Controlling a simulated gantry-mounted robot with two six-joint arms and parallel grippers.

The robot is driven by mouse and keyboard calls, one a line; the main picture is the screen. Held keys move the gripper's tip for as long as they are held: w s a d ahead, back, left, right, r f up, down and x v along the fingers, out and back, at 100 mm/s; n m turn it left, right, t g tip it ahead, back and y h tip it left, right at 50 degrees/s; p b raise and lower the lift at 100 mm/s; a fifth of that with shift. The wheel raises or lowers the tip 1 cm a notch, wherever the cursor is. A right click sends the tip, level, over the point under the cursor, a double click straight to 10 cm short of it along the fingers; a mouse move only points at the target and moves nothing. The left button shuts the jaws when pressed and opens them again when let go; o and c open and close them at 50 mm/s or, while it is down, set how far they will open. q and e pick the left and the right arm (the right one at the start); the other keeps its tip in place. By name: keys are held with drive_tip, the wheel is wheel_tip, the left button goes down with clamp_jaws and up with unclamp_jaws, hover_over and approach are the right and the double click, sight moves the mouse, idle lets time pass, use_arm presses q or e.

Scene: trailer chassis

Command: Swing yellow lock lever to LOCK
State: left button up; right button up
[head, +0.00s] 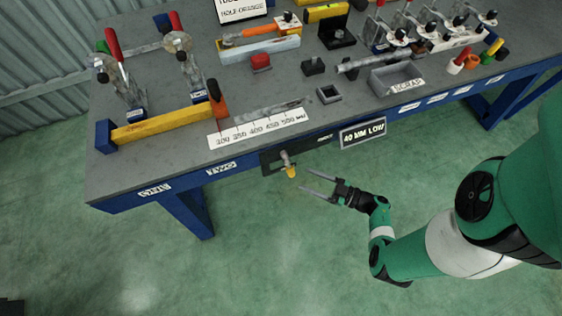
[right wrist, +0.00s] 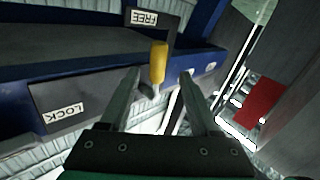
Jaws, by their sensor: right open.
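The yellow lock lever (head: 291,172) sticks out from a dark plate on the front edge of the workbench, in the head view. In the right wrist view its yellow handle (right wrist: 158,62) stands between and beyond my fingertips, nearer the FREE label (right wrist: 145,18) than the LOCK label (right wrist: 64,113). My right gripper (head: 317,183) is open and empty, just right of the lever in the head view, its fingers pointing at it. It also shows in the right wrist view (right wrist: 160,82). No contact with the lever is visible. My left gripper is not in view.
A "40 MM LOW" sign (head: 362,133) hangs on the front edge, right of the lever. The floor in front is clear.

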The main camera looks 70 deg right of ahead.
drive_tip(key=w+b, duration=0.1)
drive_tip(key=w, duration=0.2)
drive_tip(key=w+b, duration=0.1)
drive_tip(key=w, duration=0.6)
drive_tip(key=shift+w+d+b, duration=0.25)
drive_tip(key=shift+d+b, duration=0.1)
drive_tip(key=shift+b, duration=0.05)
drive_tip(key=shift+r, duration=0.1)
clamp_jaws()
idle(0.8)
